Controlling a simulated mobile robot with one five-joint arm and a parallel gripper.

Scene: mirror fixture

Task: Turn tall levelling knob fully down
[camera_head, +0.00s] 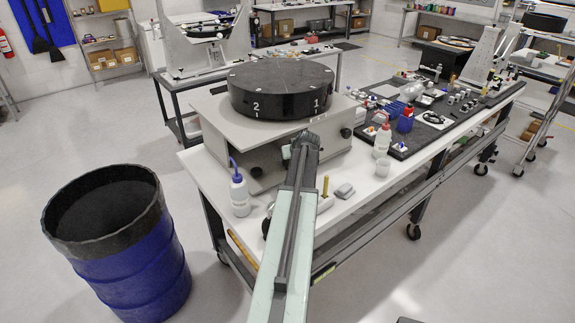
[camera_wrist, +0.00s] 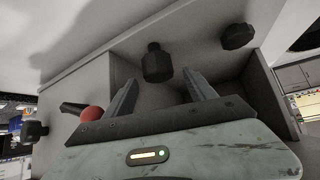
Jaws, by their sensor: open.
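A tall black stepped knob (camera_wrist: 157,62) stands out from the grey fixture in the wrist view; I take it for the tall levelling knob. My gripper (camera_wrist: 160,79) is open, with one dark finger on each side of the knob's line and the knob just ahead of the tips. No contact shows, and the exact gap in depth cannot be told. In the head view my gripper (camera_head: 304,141) is at the front of the fixture (camera_head: 215,120), below the black round disc (camera_head: 282,88). My arm hides that knob there.
A shorter black knob (camera_wrist: 237,37) is to the right, and another knob (camera_wrist: 33,132) is at the far left. A wash bottle (camera_head: 239,190) and a grey block (camera_head: 344,190) stand on the bench.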

